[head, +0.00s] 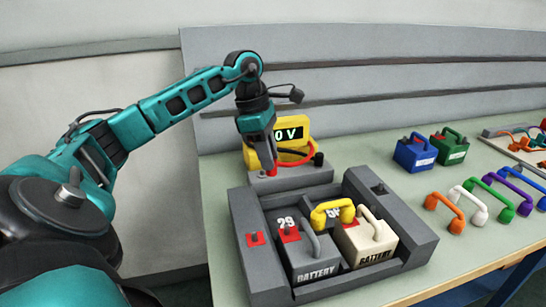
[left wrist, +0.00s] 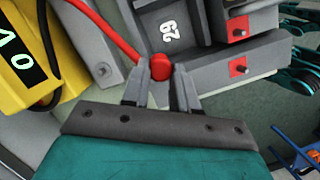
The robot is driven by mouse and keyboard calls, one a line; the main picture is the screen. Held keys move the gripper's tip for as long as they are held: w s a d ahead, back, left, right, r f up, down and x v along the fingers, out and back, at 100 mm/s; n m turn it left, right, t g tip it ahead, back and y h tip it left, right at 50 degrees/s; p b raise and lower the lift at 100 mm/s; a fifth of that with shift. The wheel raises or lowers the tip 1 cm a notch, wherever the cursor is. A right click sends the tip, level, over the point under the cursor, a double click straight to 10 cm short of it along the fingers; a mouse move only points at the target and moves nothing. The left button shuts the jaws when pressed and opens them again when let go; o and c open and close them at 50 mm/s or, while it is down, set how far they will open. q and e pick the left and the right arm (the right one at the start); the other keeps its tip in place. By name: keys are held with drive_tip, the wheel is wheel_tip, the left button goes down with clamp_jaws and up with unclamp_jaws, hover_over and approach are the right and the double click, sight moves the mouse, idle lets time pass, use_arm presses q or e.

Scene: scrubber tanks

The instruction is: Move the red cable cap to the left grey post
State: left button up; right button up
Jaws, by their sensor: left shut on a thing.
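The red cable cap (head: 272,171) is between the fingertips of my left gripper (head: 268,158), which is shut on it. The left wrist view also shows the cap (left wrist: 160,67) at the tips of the fingers (left wrist: 160,85). In the head view it appears in front of the left end of the meter's grey base (head: 292,180). A red cable (head: 297,158) curves from the cap to the yellow meter (head: 295,126), which reads 0 V. A small grey post (left wrist: 103,69) shows on the base in the left wrist view. I cannot tell which post is the left grey one.
A grey tray (head: 262,272) holds a grey battery (head: 310,262) marked 29 and a cream battery (head: 367,240), with a yellow link (head: 332,211) across them. A black cap (head: 318,159) stands at the base's right end. Coloured handles and blue and green batteries (head: 415,152) lie right.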

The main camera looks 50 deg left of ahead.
use_arm(q)
drive_tip(key=w+a+p, duration=0.2)
drive_tip(key=w+a, duration=0.3)
drive_tip(key=a, duration=0.5)
drive_tip(key=shift+w, duration=0.4)
use_arm(e)
drive_tip(key=shift+r, duration=1.3)
use_arm(q)
drive_tip(key=shift+f, duration=0.1)
drive_tip(key=shift+f+b, duration=1.3)
drive_tip(key=shift+f, duration=1.75)
use_arm(e)
wheel_tip(320, 180, down, 2)
drive_tip(key=shift+f, duration=0.25)
use_arm(q)
drive_tip(key=shift+p, duration=0.3)
use_arm(e)
drive_tip(key=shift+r, duration=0.25)
use_arm(q)
drive_tip(key=shift+f, duration=0.15)
use_arm(e)
drive_tip(key=shift+f, duration=0.15)
